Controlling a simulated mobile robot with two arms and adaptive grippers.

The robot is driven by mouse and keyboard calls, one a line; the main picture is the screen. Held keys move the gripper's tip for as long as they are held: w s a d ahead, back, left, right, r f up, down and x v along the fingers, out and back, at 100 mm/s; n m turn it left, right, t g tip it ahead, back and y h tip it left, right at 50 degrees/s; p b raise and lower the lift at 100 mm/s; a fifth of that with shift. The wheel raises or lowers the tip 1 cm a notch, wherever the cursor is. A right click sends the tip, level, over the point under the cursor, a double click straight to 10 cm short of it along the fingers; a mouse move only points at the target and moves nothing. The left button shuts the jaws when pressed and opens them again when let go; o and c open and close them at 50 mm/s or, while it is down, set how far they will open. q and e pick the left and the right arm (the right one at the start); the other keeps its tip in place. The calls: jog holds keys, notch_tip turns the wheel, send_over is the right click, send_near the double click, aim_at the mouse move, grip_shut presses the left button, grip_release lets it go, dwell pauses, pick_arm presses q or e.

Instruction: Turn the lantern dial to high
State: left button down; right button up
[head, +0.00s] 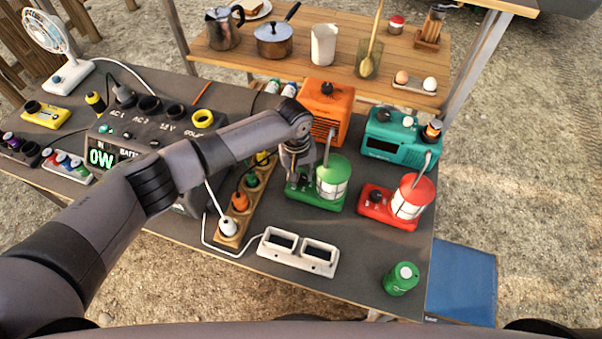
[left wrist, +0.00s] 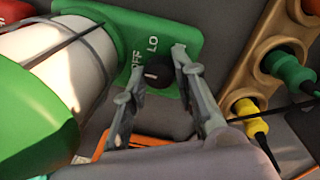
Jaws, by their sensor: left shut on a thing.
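The green lantern (head: 333,180) stands on the dark table, with a white caged globe and a green base. My left gripper (head: 295,179) reaches down over the left part of that base. In the left wrist view, the left gripper (left wrist: 153,78) has its fingers on either side of the small black dial (left wrist: 155,76) and is shut on it. The labels OFF and LO show on the green base (left wrist: 170,35) beside the dial. No HIGH label is visible. A short pale mark shows on the dial; its exact setting is unclear. My right gripper is not in view.
A red lantern (head: 376,205) stands to the right, with an orange radio (head: 325,103) and teal radio (head: 385,150) behind. A wooden strip of coloured plugs (head: 236,215) lies left of the green lantern. A white two-opening holder (head: 298,252) and green can (head: 402,279) are in front.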

pick_arm(q)
jog(key=shift+m, duration=0.4)
jog(key=m, duration=0.4)
jog(key=shift+p, duration=0.35)
jog(key=m, duration=0.6)
jog(key=shift+g, duration=0.4)
jog(key=m, duration=0.6)
jog(key=shift+w+d+m+y+b, duration=0.1)
jog(key=shift+m+y+b, duration=0.2)
jog(key=shift+b, duration=0.1)
jog(key=m, duration=0.4)
jog(key=shift+m+b, duration=0.3)
jog(key=shift+m, duration=0.9)
jog(key=c, duration=1.3)
grip_release()
jog(key=shift+y, duration=0.3)
